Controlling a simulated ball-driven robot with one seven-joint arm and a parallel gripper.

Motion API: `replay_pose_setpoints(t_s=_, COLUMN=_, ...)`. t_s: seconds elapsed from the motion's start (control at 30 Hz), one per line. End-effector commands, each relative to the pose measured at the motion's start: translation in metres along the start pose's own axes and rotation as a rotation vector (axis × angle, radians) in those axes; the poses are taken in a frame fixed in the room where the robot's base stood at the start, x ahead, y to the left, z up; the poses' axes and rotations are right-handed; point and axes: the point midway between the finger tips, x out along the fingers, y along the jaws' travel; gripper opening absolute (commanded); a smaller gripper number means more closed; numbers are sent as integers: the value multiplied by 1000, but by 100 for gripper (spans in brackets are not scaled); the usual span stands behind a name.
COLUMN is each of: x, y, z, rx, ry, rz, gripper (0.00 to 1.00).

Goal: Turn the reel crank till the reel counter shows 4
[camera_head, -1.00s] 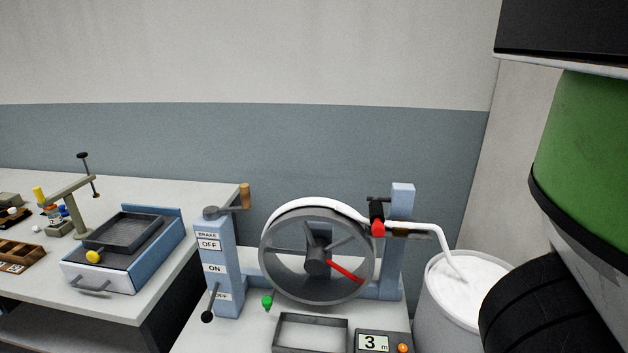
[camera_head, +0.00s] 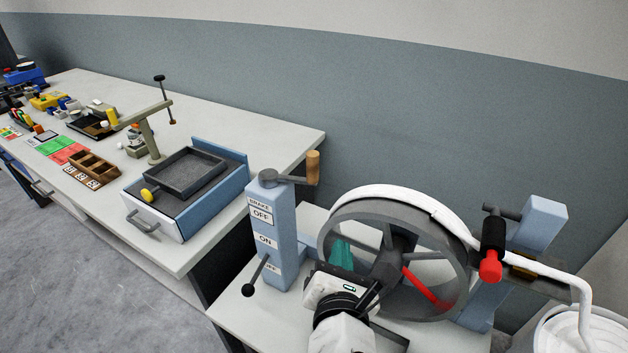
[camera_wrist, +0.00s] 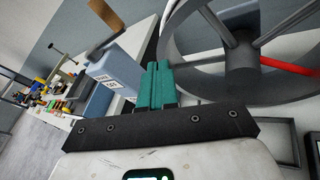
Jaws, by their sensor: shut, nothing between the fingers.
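The reel crank (camera_head: 276,180) sits on top of the blue brake post (camera_head: 272,235), its wooden handle (camera_head: 313,167) upright at the right end of its arm. The handle also shows in the wrist view (camera_wrist: 108,32). The grey reel (camera_head: 462,265) carries a white band over its rim and has one red spoke (camera_head: 425,287). My gripper (camera_head: 342,255) has teal fingers, shut and empty. In the head view they appear before the reel's left part, below and right of the handle, apart from it. The counter's reading is not visible now; my arm covers that area in the head view.
A black-knobbed brake lever (camera_head: 248,290) points down-left beside OFF/ON labels. A red-tipped black roller (camera_head: 491,250) stands right of the reel, and a white bin (camera_head: 590,335) further right. The left bench (camera_head: 290,145) holds a blue-sided box (camera_head: 215,205) and small items.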

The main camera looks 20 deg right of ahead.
Motion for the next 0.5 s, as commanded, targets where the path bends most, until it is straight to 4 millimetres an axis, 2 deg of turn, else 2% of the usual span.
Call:
replay_pose_setpoints(t_s=0.03, x=-5, y=17, z=8, rx=-102, ry=-50, rz=40, gripper=0)
replay_pose_setpoints(t_s=0.1, x=-12, y=36, z=17, rx=-226, ry=-111, rz=76, gripper=0)
replay_pose_setpoints(t_s=0.2, x=-19, y=53, z=26, rx=-343, ry=-173, rz=106, gripper=0)
replay_pose_setpoints(t_s=0.37, x=-18, y=62, z=31, rx=-409, ry=-208, rz=116, gripper=0)
replay_pose_setpoints(t_s=0.5, x=-1, y=65, z=35, rx=-409, ry=-208, rz=115, gripper=0)
